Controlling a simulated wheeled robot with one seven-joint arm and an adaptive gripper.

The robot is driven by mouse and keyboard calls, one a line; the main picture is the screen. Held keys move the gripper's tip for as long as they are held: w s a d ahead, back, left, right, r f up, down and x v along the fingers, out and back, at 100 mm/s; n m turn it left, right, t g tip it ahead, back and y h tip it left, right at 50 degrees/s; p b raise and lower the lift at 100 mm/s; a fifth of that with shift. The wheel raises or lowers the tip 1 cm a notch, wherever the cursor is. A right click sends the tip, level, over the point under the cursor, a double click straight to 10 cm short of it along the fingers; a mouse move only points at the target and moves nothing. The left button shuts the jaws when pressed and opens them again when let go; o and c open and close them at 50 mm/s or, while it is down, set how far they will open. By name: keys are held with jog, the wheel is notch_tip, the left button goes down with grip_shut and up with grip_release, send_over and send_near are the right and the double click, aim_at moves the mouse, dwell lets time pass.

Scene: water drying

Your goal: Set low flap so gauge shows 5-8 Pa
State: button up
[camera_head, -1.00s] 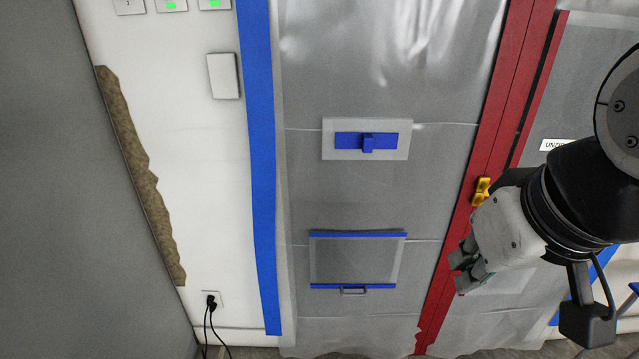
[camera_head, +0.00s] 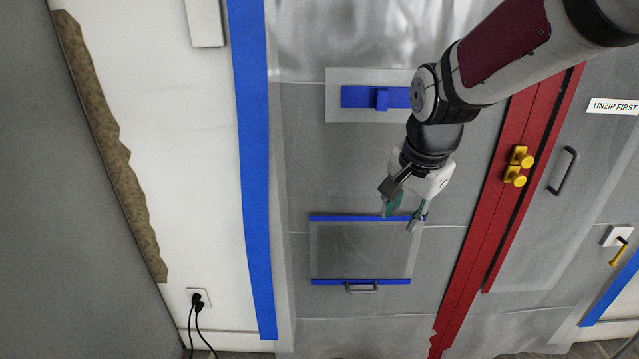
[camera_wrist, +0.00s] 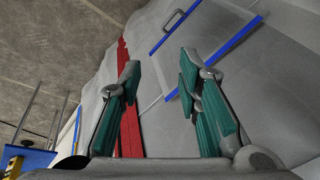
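The low flap (camera_head: 362,252) is a grey sheet panel on the plastic wall, with a blue strip along its top and another along its bottom. A small grey handle (camera_head: 361,288) sits at its lower edge, and the flap looks closed against the wall. My gripper (camera_head: 404,219) is open and empty, in front of the flap's top right corner in the head view. In the wrist view the flap (camera_wrist: 205,40) and its handle (camera_wrist: 173,20) show beyond the spread fingers (camera_wrist: 160,105). No gauge reading can be made out in these frames.
A blue slider on a pale plate (camera_head: 340,113) is above the flap, partly behind my arm. A red zipper strip (camera_head: 480,235) with yellow pulls (camera_head: 517,167) runs to the right. A door handle (camera_head: 564,171) and a plug with cords (camera_head: 197,301) also show.

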jog(key=w+f+m+b, duration=0.25)
jog(key=w+f, duration=0.25)
jog(key=f, duration=0.3)
jog(key=w+f+m+b, duration=0.25)
jog(key=w+f, duration=0.25)
jog(key=f, duration=0.3)
jog(key=m+g+b, duration=0.1)
jog(key=m+b, duration=0.2)
jog(key=b, duration=0.2)
send_near(362, 291)
jog(key=b+x, duration=0.3)
jog(key=x, duration=0.5)
jog(key=shift+f, duration=0.1)
grip_shut()
